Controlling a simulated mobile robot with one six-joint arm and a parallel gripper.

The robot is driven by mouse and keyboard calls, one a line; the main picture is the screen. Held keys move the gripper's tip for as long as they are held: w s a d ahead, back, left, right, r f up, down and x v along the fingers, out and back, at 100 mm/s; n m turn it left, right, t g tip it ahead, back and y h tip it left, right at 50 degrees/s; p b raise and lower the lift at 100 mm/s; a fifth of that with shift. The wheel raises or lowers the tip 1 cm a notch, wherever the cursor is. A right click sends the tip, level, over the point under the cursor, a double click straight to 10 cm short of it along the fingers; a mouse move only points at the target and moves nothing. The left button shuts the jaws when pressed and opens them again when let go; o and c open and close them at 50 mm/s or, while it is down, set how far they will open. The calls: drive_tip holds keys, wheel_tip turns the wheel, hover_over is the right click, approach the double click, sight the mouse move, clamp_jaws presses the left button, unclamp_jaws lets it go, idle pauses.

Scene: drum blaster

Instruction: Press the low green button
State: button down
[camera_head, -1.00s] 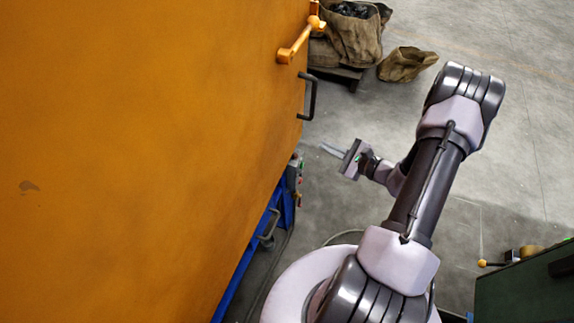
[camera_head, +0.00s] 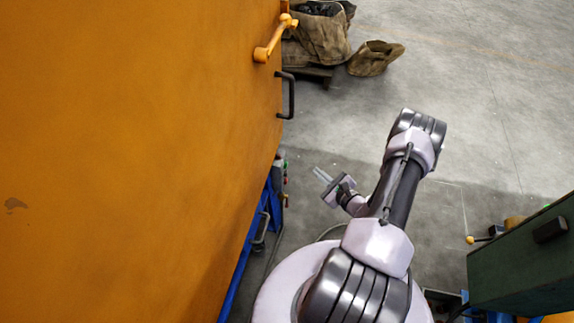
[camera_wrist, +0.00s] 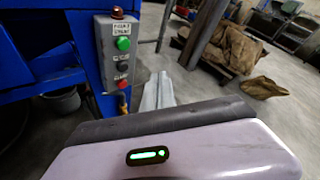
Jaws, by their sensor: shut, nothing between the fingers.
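The green button (camera_wrist: 123,43) is the upper round button on a grey control box (camera_wrist: 117,60) in the wrist view. A dark button (camera_wrist: 123,65) and a red button (camera_wrist: 122,84) sit below it. In the head view the box (camera_head: 280,176) is small, at the edge of the orange machine, and the green button (camera_head: 285,164) is a tiny spot. My gripper (camera_head: 319,171) is shut and empty, to the right of the box and apart from it. In the wrist view its fingers (camera_wrist: 160,80) point forward, right of the box.
The orange machine (camera_head: 130,150) fills the left, with a dark handle (camera_head: 291,95) and an orange lever (camera_head: 270,40) sticking out. Sacks (camera_head: 375,58) lie at the back. A green cabinet (camera_head: 525,260) stands at the right.

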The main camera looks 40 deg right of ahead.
drive_tip(key=w+a, duration=0.4)
drive_tip(key=w, duration=0.1)
drive_tip(key=shift+w+a, duration=0.35)
drive_tip(key=shift+a, duration=0.05)
idle(1.8)
drive_tip(key=shift+w+a, duration=0.3)
drive_tip(key=shift+w+a, duration=0.25)
drive_tip(key=shift+w, duration=0.1)
idle(0.6)
drive_tip(key=shift+s+d, duration=0.1)
drive_tip(key=shift+s, duration=0.05)
drive_tip(key=shift+s+d, duration=0.45)
drive_tip(key=shift+s, duration=0.05)
drive_tip(key=s+d, duration=0.1)
drive_tip(key=s, duration=0.1)
drive_tip(key=s+d, duration=0.2)
drive_tip(key=shift+d, duration=0.1)
idle(0.5)
